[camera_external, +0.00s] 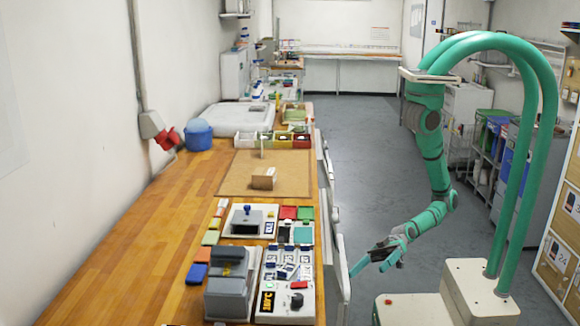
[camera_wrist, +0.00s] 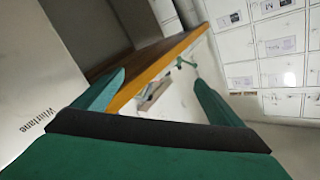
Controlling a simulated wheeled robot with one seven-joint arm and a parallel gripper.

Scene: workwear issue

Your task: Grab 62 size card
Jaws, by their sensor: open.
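Several small white cards with dark marks (camera_external: 286,256) sit in a light holder on the near right part of the wooden bench in the external view. Their numbers are too small to read, so I cannot tell which is the 62 size card. My gripper (camera_external: 374,266) is open and empty, off the right side of the bench and apart from the cards. In the wrist view my gripper's two green fingers (camera_wrist: 160,80) are spread with nothing held between them. No size card can be made out in the wrist view.
A grey block-shaped device (camera_external: 229,285) stands left of the cards, and a white panel with a black knob (camera_external: 296,299) is in front. A brown mat (camera_external: 240,178) with a small box (camera_external: 263,180) lies farther back. The bench's left side (camera_external: 130,260) is clear.

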